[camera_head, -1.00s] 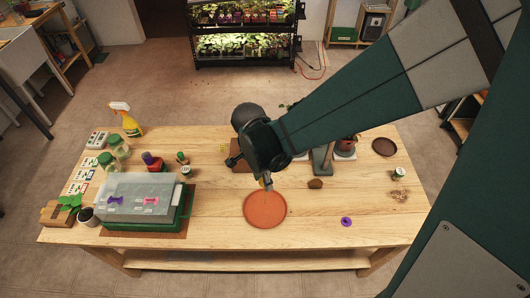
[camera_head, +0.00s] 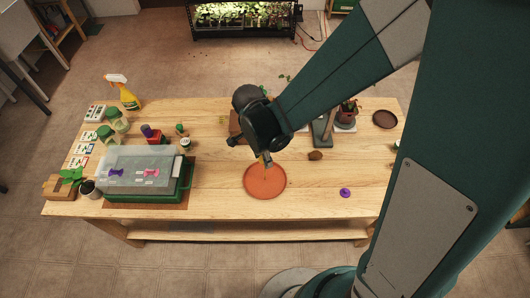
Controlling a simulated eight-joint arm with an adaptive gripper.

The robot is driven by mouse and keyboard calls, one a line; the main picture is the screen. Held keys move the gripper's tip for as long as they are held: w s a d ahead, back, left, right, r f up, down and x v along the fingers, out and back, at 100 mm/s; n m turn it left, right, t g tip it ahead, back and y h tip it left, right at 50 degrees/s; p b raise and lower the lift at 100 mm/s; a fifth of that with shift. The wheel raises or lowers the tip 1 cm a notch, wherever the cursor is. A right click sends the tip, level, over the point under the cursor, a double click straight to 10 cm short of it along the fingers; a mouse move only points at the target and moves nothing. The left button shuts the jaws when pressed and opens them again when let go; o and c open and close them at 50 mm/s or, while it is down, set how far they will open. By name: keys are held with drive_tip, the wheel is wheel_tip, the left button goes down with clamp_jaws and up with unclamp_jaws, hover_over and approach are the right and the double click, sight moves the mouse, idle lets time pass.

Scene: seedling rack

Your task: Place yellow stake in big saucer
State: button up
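The big saucer (camera_head: 272,185) is a round terracotta-orange dish near the front middle of the table. My gripper (camera_head: 265,162) points down over the saucer's back edge, seen from behind and above. A small thin yellowish piece shows at its fingertips and may be the yellow stake. It is too small to tell whether the fingers are closed on it or whether it touches the saucer. Another small yellow item (camera_head: 222,119) lies on the table to the left of my arm.
A grey-lidded green propagator box (camera_head: 140,180) stands at left, with jars, pots and a yellow spray bottle (camera_head: 129,99) behind it. A smaller brown saucer (camera_head: 385,119), a potted plant (camera_head: 347,112), a brown lump (camera_head: 315,155) and a purple piece (camera_head: 345,192) are at right. The front right is mostly clear.

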drive_tip(key=shift+f, duration=0.2)
drive_tip(key=o, duration=0.6)
drive_tip(key=shift+r, duration=0.2)
drive_tip(key=shift+s+a+r+p, duration=0.1)
drive_tip(key=shift+a+r, duration=0.2)
drive_tip(key=shift+r, duration=1.7)
drive_tip(key=shift+s+a+r+p, duration=0.15)
drive_tip(key=shift+a+r, duration=0.1)
drive_tip(key=shift+r, duration=1.7)
drive_tip(key=shift+s+a+r+p, duration=0.1)
drive_tip(key=shift+a+r, duration=0.2)
drive_tip(key=shift+r, duration=1.7)
